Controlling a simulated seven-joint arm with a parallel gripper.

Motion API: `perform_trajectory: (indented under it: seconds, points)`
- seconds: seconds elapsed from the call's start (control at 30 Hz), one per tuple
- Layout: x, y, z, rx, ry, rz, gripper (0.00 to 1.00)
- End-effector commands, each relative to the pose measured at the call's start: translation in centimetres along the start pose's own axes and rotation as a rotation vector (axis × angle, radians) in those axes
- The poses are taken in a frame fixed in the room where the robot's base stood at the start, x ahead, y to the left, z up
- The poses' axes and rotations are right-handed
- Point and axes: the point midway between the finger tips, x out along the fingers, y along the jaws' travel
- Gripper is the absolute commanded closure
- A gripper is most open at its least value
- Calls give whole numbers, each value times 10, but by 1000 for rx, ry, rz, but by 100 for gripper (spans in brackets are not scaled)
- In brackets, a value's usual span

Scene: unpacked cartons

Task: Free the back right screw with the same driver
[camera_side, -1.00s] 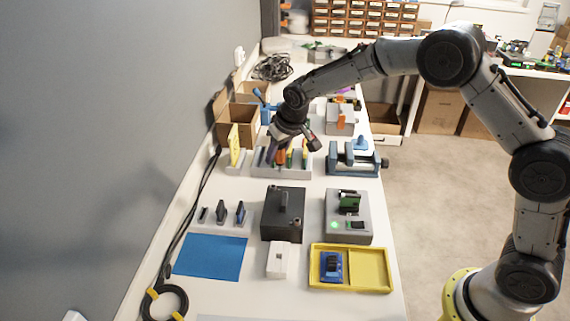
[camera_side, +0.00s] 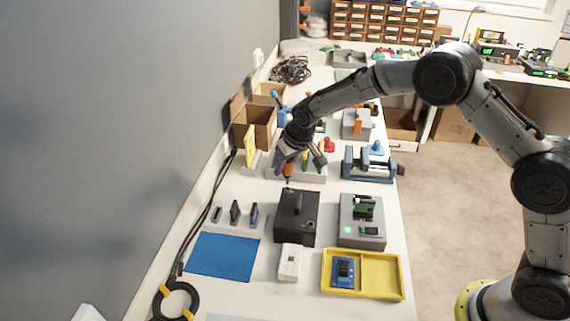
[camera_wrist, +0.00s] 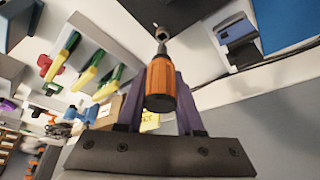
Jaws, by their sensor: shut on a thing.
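My gripper (camera_side: 286,164) is shut on an orange-handled driver (camera_wrist: 161,82), which shows between its purple fingers in the wrist view. The driver's metal shaft points away from the wrist. In the side view the driver's orange handle (camera_side: 289,170) hangs below the gripper, at the front of the tool rack (camera_side: 311,179) and behind a dark box (camera_side: 297,230). The box has a raised bar on its lid. Its screws are too small to tell, so I cannot make out the back right one.
A blue vise (camera_side: 369,165) stands right of the rack. A grey unit with a green light (camera_side: 361,236), a yellow tray (camera_side: 327,284), a white block (camera_side: 289,263) and a blue mat (camera_side: 222,256) lie in front. Several small parts stand left of the box. Cables run along the wall.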

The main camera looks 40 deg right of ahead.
Motion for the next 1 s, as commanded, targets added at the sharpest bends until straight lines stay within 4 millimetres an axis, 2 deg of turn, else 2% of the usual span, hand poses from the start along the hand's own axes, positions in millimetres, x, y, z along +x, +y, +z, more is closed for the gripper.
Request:
perform_trajectory:
  seconds: [1.0]
  points:
    - [16,0,6,0,0,0,100]
